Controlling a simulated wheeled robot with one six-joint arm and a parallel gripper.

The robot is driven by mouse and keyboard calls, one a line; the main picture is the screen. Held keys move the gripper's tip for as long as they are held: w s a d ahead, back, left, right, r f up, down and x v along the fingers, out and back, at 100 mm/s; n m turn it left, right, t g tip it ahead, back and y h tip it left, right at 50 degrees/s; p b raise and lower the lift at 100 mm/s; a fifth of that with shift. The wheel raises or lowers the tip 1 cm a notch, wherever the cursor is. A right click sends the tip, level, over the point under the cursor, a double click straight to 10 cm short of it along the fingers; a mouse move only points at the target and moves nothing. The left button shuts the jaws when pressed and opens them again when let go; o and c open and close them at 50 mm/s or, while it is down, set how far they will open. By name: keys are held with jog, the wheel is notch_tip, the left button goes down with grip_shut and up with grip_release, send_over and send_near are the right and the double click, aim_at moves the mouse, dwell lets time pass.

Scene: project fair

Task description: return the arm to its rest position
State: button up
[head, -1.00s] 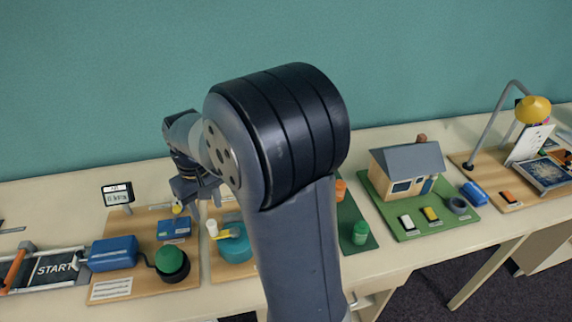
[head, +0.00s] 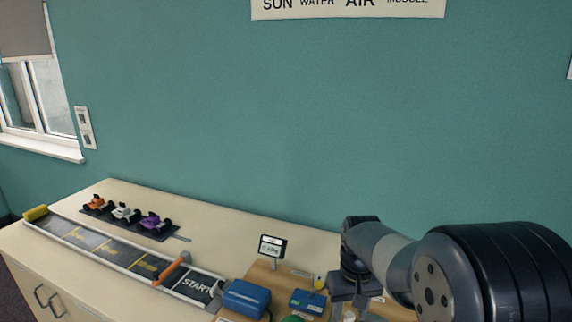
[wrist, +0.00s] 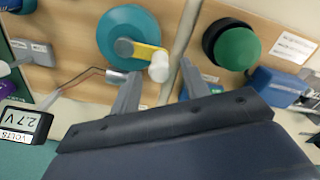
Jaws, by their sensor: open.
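My gripper (head: 352,296) is low right of centre in the head view, above the benchtop, with my dark arm joint filling the lower right corner. In the wrist view my gripper (wrist: 160,90) shows two fingers spread apart with nothing held between them. Just beyond the fingertips is a teal crank unit (wrist: 118,28) with a yellow crank (wrist: 145,50) ending in a white knob (wrist: 158,68). The knob appears close to the fingertips; whether they touch cannot be told. My arm hides the bench's right part in the head view.
A blue box (head: 245,298) and a small display (head: 272,246) stand on a board. A START track (head: 105,256) and several toy cars (head: 125,212) lie left.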

aim_at(350, 317)
notch_tip(350, 317, down, 4)
jog(key=b, duration=0.3)
jog(key=shift+f, duration=0.15)
jog(key=shift+s, duration=0.4)
